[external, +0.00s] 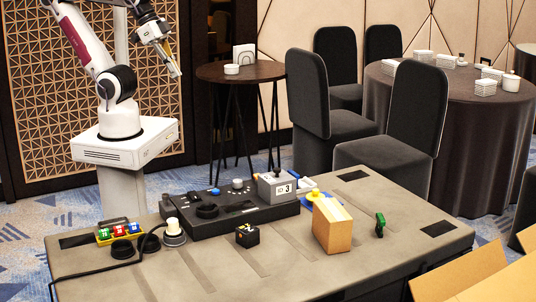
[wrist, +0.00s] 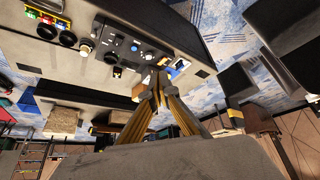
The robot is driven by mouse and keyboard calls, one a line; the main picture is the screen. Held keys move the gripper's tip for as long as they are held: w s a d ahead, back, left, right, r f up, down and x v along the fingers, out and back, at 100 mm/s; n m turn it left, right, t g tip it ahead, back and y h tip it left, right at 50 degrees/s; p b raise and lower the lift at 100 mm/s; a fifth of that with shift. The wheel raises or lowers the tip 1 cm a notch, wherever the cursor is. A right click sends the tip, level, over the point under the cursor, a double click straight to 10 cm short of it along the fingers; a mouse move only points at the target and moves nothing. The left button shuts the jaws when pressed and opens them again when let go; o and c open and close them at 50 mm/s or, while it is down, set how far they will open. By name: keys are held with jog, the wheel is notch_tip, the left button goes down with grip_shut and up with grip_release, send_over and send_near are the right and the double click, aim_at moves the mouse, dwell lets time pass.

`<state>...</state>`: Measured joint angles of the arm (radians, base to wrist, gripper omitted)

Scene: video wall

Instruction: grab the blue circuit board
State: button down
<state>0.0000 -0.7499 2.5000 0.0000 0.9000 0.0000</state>
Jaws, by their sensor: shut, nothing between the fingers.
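I cannot pick out a blue circuit board with certainty. A small blue-and-white piece (external: 303,184) lies partly hidden behind the grey box marked 3 (external: 276,187); a blue-and-white patch also shows in the wrist view (wrist: 181,64), just right of my fingertips. Another blue edge shows beside a yellow disc (external: 313,196), partly behind the cardboard box. My gripper (external: 174,70) hangs high at the upper left in the external view, well clear of the table. In the wrist view my fingers (wrist: 156,76) meet at their tips, with nothing visible between them.
The grey table (external: 310,262) bears a black control panel (external: 235,215), a cardboard box (external: 332,226), a small black cube (external: 247,235), a green item (external: 380,224) and a tray of coloured blocks (external: 118,233). A cable runs along the left. The front middle is mostly clear.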

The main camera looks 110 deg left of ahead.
jog(key=c, duration=1.2)
grip_release()
jog(key=shift+f, duration=0.15)
jog(key=w+a+f+n+g+y, duration=0.2)
jog(key=w+a+f+g, duration=0.1)
jog(key=w+f, duration=0.9)
jog(key=w+a+f+n+g+y, duration=0.1)
jog(key=w+a+f+n+g, duration=0.15)
jog(key=w+f, duration=1)
jog(key=w+f+n+t, duration=0.1)
jog(key=w+n+t, duration=0.2)
jog(key=w, duration=0.7)
jog(key=shift+f+n, duration=0.15)
jog(key=shift+n, duration=0.6)
